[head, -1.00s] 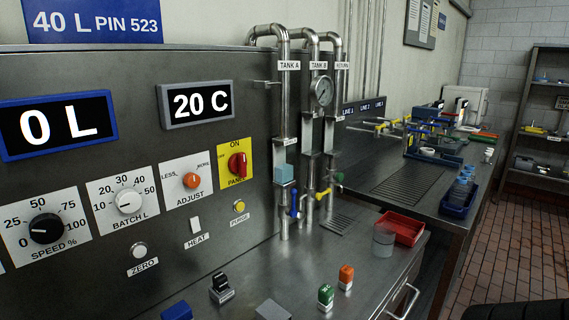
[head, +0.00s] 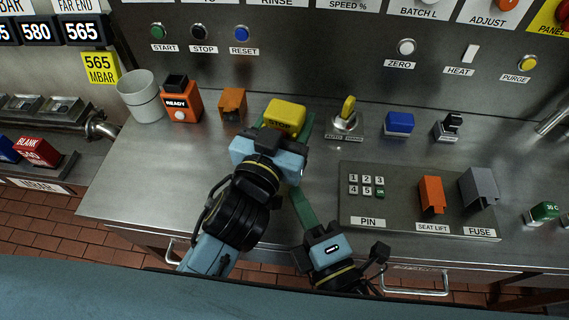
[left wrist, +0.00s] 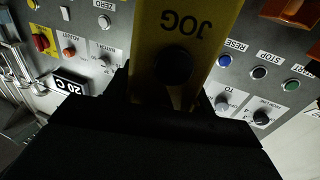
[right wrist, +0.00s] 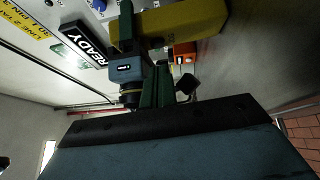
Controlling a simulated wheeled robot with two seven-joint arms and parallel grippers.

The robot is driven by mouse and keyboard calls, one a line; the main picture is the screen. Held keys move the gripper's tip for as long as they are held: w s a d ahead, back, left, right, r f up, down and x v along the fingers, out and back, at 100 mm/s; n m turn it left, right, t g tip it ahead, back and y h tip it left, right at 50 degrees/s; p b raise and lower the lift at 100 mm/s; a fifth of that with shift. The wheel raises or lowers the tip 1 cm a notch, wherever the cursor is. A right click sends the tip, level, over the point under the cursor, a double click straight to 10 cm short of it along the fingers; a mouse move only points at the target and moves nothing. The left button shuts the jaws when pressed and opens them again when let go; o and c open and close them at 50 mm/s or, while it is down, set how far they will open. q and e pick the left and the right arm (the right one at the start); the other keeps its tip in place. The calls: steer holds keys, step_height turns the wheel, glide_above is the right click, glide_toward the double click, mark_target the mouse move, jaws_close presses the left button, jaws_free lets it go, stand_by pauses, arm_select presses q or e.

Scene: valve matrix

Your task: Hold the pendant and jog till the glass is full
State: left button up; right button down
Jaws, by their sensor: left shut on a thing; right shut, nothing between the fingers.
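The yellow pendant (head: 285,115) is between the green fingers of my left gripper (head: 284,130), which is shut on it above the bench. In the left wrist view the pendant (left wrist: 185,40) shows the word JOG and a dark round button (left wrist: 173,66). My right gripper (head: 300,195) is shut and empty, just in front of and below my left gripper in the picture. In the right wrist view, the shut fingers of my right gripper (right wrist: 160,80) are close to the pendant (right wrist: 185,25); contact cannot be told. The glass is out of view.
To the right are a key switch (head: 345,118), a blue cover (head: 399,123) and the PIN keypad panel (head: 395,211). The bench's left front is clear.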

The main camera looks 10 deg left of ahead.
steer(key=x, duration=0.7)
steer(key=shift+w+d, duration=0.15)
steer(key=shift+w, duration=0.35)
steer(key=shift+w+d, duration=0.2)
steer(key=shift+w, duration=0.3)
stand_by(0.8)
steer(key=shift+s, duration=0.1)
stand_by(1.0)
steer(key=v, duration=1)
steer(key=shift+s+a, duration=0.3)
steer(key=shift+s, duration=0.1)
stand_by(2.6)
steer(key=shift+s+r, duration=0.1)
steer(key=shift+s, duration=0.45)
